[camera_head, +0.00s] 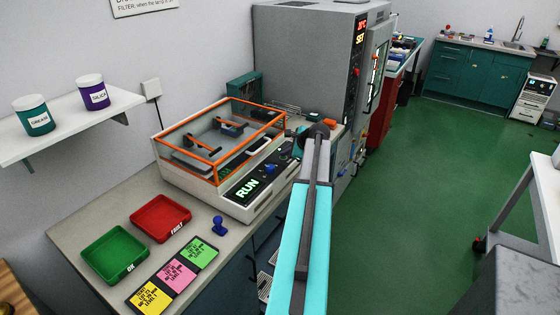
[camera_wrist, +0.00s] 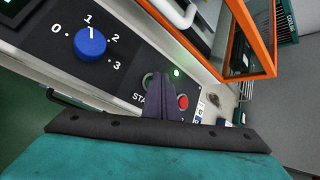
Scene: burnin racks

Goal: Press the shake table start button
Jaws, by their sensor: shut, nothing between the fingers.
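The shake table (camera_head: 190,185) is a white box on the bench with an orange-framed clear lid, and its front display reads RUN. In the wrist view its panel (camera_wrist: 118,65) carries a blue knob (camera_wrist: 90,42) pointing at 1, a lit green lamp (camera_wrist: 176,72) and a red button (camera_wrist: 183,102). A round dark green start button (camera_wrist: 148,79) sits above a partly covered label beginning "STA". My gripper (camera_wrist: 160,82) is shut and empty, its fingertips over the panel right beside this button and partly covering it. I cannot tell whether they touch it.
The orange lid frame (camera_wrist: 252,65) rises close to my gripper. A grey cabinet (camera_head: 310,60) stands behind the shake table. On the bench are a green tray (camera_head: 84,252), a red tray (camera_head: 137,218), coloured cards (camera_head: 178,272) and a blue stamp (camera_head: 220,226). The green floor to the right is open.

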